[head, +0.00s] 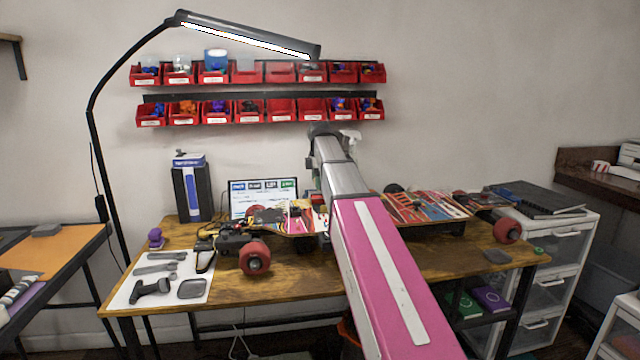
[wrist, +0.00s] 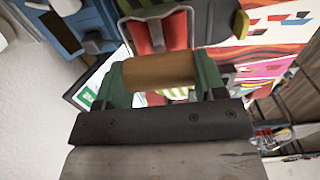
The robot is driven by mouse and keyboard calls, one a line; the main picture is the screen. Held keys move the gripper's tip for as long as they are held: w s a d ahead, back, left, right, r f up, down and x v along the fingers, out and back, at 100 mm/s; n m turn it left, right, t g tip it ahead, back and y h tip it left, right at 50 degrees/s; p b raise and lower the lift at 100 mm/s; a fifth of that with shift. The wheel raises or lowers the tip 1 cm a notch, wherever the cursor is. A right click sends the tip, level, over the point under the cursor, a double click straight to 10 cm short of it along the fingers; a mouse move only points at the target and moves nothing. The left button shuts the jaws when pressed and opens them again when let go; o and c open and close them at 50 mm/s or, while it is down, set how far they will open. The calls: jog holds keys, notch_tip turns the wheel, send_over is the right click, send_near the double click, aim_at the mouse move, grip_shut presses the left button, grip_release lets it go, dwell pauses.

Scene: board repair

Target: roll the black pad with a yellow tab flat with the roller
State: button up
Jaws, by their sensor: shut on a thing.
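My gripper (wrist: 158,80) shows in the wrist view as two green fingers on a dark bar. It is shut on a tan cylindrical piece of the roller (wrist: 156,71), which lies crosswise between the fingers. A red part with grey metal sides (wrist: 153,35) shows just beyond it; I cannot tell whether it belongs to the roller. In the head view my pink and grey arm reaches over the bench, and my gripper and the roller are hidden there.
The wooden bench (head: 310,285) carries a colourful skateboard deck (head: 290,218) and a red wheel (head: 255,258) left of my arm. Another patterned deck (head: 425,207) lies to the right. A white mat (head: 165,296) holds tools. Red bins (head: 282,111) hang on the wall behind.

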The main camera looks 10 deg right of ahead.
jog(key=shift+w+r, duration=0.1)
jog(key=shift+w, duration=0.05)
jog(key=shift+r, duration=3.45)
